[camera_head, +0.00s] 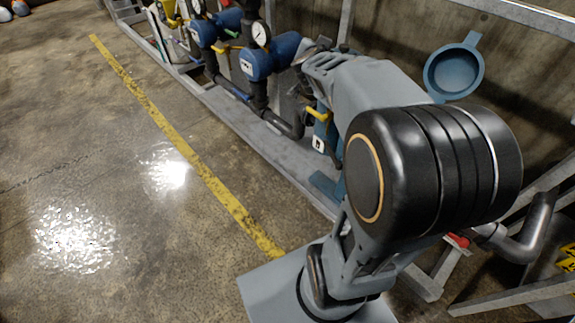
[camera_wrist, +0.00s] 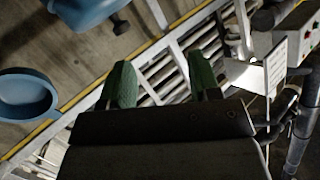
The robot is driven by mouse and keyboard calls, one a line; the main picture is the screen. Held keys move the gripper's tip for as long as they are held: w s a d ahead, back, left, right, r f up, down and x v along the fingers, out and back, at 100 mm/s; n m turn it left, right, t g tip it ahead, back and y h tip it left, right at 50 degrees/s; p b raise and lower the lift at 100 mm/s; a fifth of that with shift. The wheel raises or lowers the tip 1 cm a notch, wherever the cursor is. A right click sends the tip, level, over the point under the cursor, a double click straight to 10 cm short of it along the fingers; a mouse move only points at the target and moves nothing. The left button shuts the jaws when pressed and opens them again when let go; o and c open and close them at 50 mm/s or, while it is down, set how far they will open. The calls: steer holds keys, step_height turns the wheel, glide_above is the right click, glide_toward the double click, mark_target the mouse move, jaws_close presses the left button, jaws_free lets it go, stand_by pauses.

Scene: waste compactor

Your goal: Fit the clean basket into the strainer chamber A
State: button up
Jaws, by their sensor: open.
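My gripper's two green fingers (camera_wrist: 163,80) are apart in the wrist view, with nothing between them. In the head view my arm hides the gripper. A round blue lid-like part (camera_head: 453,70) with a tab stands raised behind my arm. A round blue hollow part (camera_wrist: 25,96) shows at the left of the wrist view, apart from the fingers. Part of a larger blue body (camera_wrist: 82,10) is at the top left there. I cannot tell which part belongs to strainer chamber A. I see no clean basket in either view.
Blue pipe fittings (camera_head: 272,56) with a pressure gauge (camera_head: 261,33) line the grey metal skid. A yellow floor line (camera_head: 187,152) runs beside it. The concrete floor at left is clear. A grey slatted frame (camera_wrist: 166,72) and a white sign (camera_wrist: 277,66) show in the wrist view.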

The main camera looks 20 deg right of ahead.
steer(key=s+a+f+n+g+y, duration=0.1)
steer(key=s+a+f+n+y, duration=0.35)
steer(key=a, duration=0.45)
steer(key=s+a+f+n+g+y, duration=0.25)
steer(key=a+f+n+y, duration=0.2)
steer(key=a, duration=0.45)
steer(key=s+f+n+g, duration=0.1)
steer(key=s+f+g, duration=0.1)
steer(key=s, duration=0.4)
steer(key=s+f+g, duration=0.3)
steer(key=s+g, duration=0.1)
steer(key=s, duration=0.3)
steer(key=shift+s+a+f+n+h, duration=0.2)
steer(key=shift+a+f+n+h, duration=0.1)
steer(key=shift+a+f+n, duration=0.1)
steer(key=shift+r, duration=0.2)
